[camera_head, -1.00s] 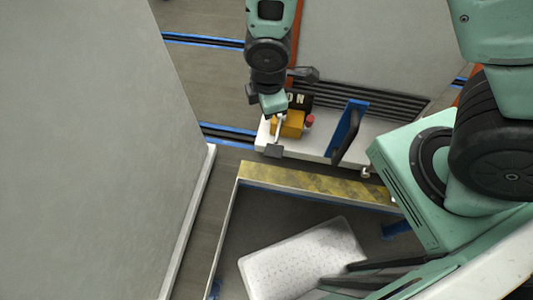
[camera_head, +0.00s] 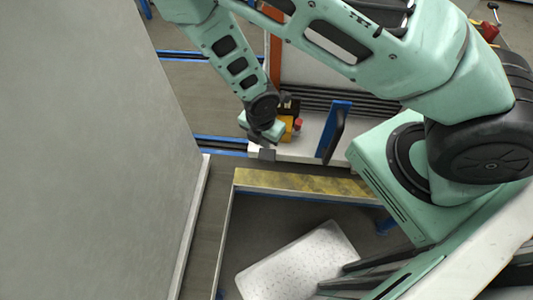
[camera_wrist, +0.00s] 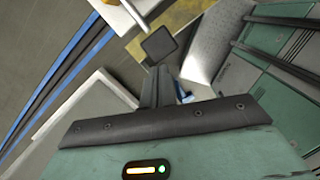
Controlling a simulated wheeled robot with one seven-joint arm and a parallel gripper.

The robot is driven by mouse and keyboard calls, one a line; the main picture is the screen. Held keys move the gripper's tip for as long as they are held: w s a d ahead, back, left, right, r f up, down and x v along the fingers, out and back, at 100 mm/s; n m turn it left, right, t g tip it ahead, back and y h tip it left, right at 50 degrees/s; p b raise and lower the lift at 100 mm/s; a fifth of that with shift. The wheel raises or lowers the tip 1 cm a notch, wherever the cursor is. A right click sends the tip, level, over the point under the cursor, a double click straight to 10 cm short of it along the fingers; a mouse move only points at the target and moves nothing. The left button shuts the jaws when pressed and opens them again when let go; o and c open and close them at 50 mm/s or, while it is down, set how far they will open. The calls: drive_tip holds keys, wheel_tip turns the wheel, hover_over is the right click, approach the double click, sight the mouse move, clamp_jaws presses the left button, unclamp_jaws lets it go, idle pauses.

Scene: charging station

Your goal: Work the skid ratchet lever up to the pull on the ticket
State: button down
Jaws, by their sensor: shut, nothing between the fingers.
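A yellow-orange block (camera_head: 287,128) with a red button (camera_head: 298,125) sits on a white ledge beyond the striped edge. A dark square pad (camera_head: 266,155) shows in front of it, seemingly the lever's grip; it also shows in the wrist view (camera_wrist: 159,43). My gripper (camera_head: 264,140) is at the pad, its fingers mostly hidden in the head view. In the wrist view my gripper (camera_wrist: 158,72) is shut and empty, with its tips just short of the pad; I cannot tell if they touch. No ticket can be made out.
A blue upright with a black plate (camera_head: 335,130) stands to the right. A white perforated panel (camera_head: 300,262) lies nearer. A tall grey wall (camera_head: 80,150) bounds the left.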

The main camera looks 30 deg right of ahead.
sight(264, 158)
drive_tip(key=shift+w+d+f+b, duration=0.1)
drive_tip(key=shift+d+f+b, duration=0.1)
drive_tip(key=shift+f+b, duration=1.45)
drive_tip(key=shift+w+d+f+b, duration=0.1)
drive_tip(key=shift+d+f+b, duration=0.05)
drive_tip(key=shift+f+b, duration=1.45)
drive_tip(key=shift+f+p, duration=0.25)
drive_tip(key=shift+p, duration=0.1)
wheel_tip(264, 158, down, 4)
drive_tip(key=b, duration=0.3)
drive_tip(key=shift+f+b, duration=0.15)
drive_tip(key=shift+b, duration=0.15)
drive_tip(key=shift+s+a+r, duration=0.15)
drive_tip(key=shift+a+r, duration=0.1)
drive_tip(key=shift+r, duration=0.05)
drive_tip(key=shift+s+a+r+p, duration=0.2)
drive_tip(key=shift+s+a+p, duration=0.15)
drive_tip(key=shift+a, duration=0.2)
drive_tip(key=shift+s+a+r+p, duration=0.15)
drive_tip(key=shift+s+a+p, duration=0.15)
drive_tip(key=shift+a, duration=0.25)
